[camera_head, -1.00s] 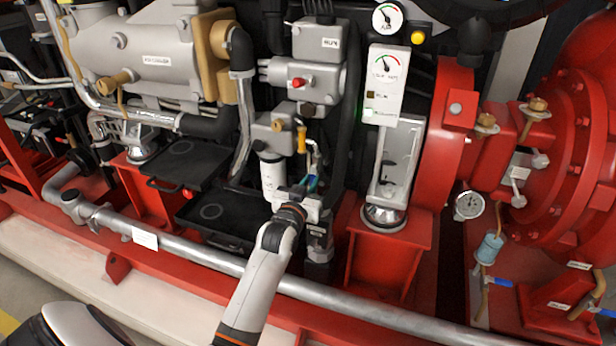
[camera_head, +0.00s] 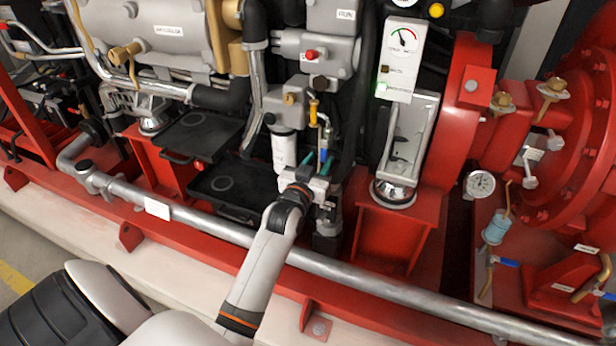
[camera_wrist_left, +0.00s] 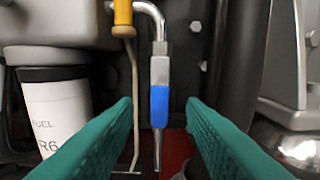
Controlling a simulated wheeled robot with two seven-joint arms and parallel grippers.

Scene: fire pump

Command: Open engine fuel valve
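A blue-sleeved valve handle (camera_wrist_left: 159,106) hangs straight down from a bent silver pipe (camera_wrist_left: 150,12) in the left wrist view. It is small in the head view (camera_head: 324,153). My left gripper (camera_head: 317,167) is in front of it, with teal fingers spread apart. In the left wrist view, the open fingers (camera_wrist_left: 163,125) stand on either side of the handle, with visible gaps. Neither finger appears to touch it; the exact depth is unclear. A yellow handle (camera_wrist_left: 123,13) with a thin rod is just left of it. No label names the fuel valve. My right gripper is not in view.
A white fuel filter (camera_wrist_left: 57,112) stands to the left of the handle. A dark hose (camera_wrist_left: 237,60) runs at its right. In the head view, a gauge panel (camera_head: 402,55) stands to the right, and a silver pipe (camera_head: 390,287) runs across the red frame below.

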